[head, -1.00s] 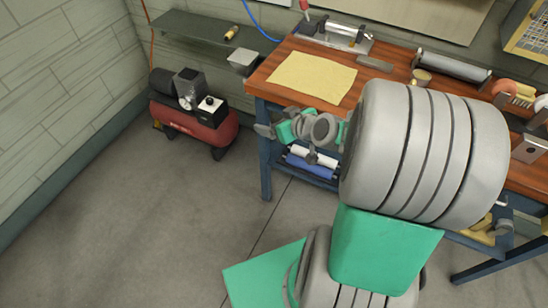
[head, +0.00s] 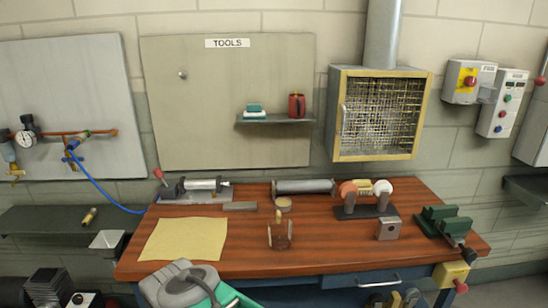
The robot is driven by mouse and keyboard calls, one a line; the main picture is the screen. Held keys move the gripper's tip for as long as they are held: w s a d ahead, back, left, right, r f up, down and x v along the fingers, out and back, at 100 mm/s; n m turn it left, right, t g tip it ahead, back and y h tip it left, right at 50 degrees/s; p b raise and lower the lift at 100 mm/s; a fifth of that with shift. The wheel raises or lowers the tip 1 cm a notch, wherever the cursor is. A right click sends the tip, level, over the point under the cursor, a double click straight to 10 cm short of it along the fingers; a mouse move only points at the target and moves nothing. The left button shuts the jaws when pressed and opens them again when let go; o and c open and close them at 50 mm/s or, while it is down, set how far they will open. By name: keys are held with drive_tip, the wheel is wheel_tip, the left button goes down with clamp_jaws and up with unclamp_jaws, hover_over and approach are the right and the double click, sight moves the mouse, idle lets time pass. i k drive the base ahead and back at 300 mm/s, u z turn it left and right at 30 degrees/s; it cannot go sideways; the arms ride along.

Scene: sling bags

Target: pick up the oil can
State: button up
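A small red can with a dark handle (head: 296,105) stands upright on the small wall shelf under the TOOLS sign. It looks most like the oil can, but it is too small to be sure. Part of my grey and green arm shows at the bottom left, in front of the bench. My gripper's fingertips cannot be made out in the head view now, and nothing touches the red can.
A green and white block (head: 254,111) sits left of the can on the shelf (head: 275,119). A caged box (head: 381,115) hangs to the right.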

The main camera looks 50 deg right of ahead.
sight(296, 102)
drive_tip(key=z, duration=1.8)
drive_tip(key=k, duration=0.4)
drive_tip(key=u, duration=1.1)
drive_tip(key=i, duration=0.6)
drive_tip(key=z, duration=0.1)
